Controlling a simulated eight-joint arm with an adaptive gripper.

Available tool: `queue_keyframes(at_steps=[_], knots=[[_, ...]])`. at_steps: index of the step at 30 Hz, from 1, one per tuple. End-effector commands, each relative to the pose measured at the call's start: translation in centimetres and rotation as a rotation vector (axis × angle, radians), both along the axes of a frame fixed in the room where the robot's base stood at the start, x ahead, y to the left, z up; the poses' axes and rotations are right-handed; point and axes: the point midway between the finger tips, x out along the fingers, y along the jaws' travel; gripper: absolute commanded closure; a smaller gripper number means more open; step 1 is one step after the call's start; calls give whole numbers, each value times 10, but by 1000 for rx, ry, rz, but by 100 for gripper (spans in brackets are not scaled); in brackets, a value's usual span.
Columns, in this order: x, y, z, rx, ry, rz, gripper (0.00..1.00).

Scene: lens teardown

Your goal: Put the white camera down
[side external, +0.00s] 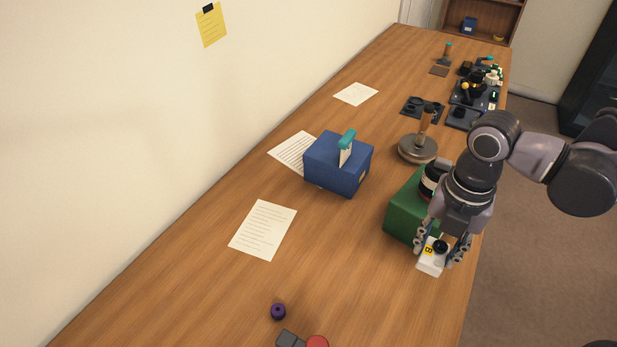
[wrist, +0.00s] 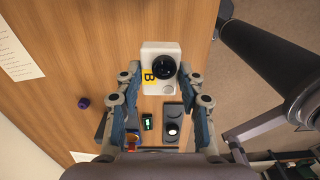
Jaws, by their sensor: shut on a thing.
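The white camera (side external: 430,266) has a black round lens and a yellow label with a "B". My gripper (side external: 441,248) is over it near the right edge of the table, in front of the green box, with a finger on each side. In the wrist view the white camera (wrist: 152,54) is at the top middle, at the tips of my gripper (wrist: 161,84). The gripper is shut on the camera. I cannot tell whether the camera's underside touches the wooden table (side external: 350,255).
A green box (side external: 402,217) stands right behind the gripper, and a blue box (side external: 335,170) farther back. A purple knob (side external: 278,311) and a red piece (side external: 317,342) lie near the front. Paper sheets (side external: 263,230) lie on the left. The table between sheets and gripper is clear.

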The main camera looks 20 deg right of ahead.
Motion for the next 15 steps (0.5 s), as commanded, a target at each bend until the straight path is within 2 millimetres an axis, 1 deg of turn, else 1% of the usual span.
queue_keyframes(at_steps=[2,5,8,15], knots=[[-7,-5,-1,0,0,12,94],[-12,-2,-5,0,0,23,94],[-17,12,-13,0,0,28,94],[-31,57,-42,0,0,28,94]])
